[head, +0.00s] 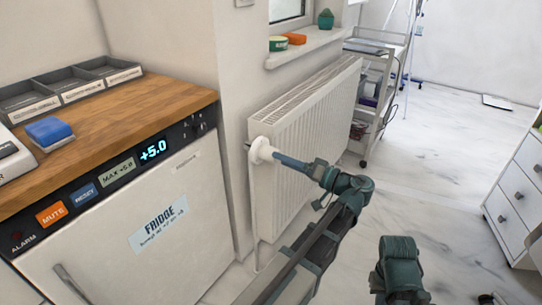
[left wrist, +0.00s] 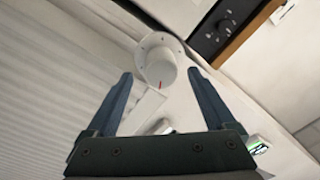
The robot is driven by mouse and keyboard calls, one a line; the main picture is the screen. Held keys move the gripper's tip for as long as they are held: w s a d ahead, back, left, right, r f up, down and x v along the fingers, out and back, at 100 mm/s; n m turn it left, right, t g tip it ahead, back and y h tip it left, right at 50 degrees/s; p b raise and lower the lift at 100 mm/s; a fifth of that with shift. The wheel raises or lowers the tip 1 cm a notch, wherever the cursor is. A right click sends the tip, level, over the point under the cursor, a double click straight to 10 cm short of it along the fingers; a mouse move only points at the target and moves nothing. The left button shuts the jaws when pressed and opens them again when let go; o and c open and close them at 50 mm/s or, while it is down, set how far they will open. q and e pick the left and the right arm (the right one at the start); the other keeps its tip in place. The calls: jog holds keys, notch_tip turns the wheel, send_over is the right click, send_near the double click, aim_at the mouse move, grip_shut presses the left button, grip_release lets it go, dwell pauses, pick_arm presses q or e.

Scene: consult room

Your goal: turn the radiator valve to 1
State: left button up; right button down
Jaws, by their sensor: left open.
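The radiator valve (head: 262,150) is a white round knob at the near upper corner of the white radiator (head: 305,115). In the left wrist view the valve (left wrist: 160,62) shows a red mark and small scale marks on its collar; I cannot read the numbers. My left gripper (head: 280,158) reaches toward the valve from the right. In the left wrist view its two fingers (left wrist: 160,85) are apart, one on each side of the valve, with gaps between them and the knob. My right arm shows at the bottom right of the head view, but its fingers are not visible.
A fridge (head: 120,240) with a wooden top (head: 120,118) stands left of the radiator, close to the valve. A windowsill (head: 305,45) with small pots is above the radiator. A trolley (head: 375,95) stands behind, and white drawers (head: 520,190) are at right. The floor between is clear.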

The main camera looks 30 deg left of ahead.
pick_arm(q)
jog(key=d, duration=0.6)
jog(key=shift+s+d, duration=0.25)
jog(key=shift+a+f, duration=0.1)
jog(key=shift+f, duration=0.05)
jog(key=s+f+m+g+h, duration=0.1)
jog(key=s+f+m+h, duration=0.25)
jog(key=f+h, duration=0.45)
jog(key=s+f+m+h, duration=0.2)
jog(key=s+f+h, duration=0.2)
jog(key=f, duration=0.7)
jog(key=s+d+f+m+h+p, duration=0.1)
jog(key=s+d+m+h, duration=0.25)
jog(key=d, duration=0.55)
jog(key=s+d+f+m+h, duration=0.15)
jog(key=s+d, duration=0.25)
jog(key=d, duration=0.4)
notch_tip(320, 180, up, 38)
jog(key=p, duration=3.8)
jog(key=shift+s+d+r+m, duration=0.15)
jog(key=shift+s+d+m, duration=0.2)
jog(key=shift+m, duration=0.1)
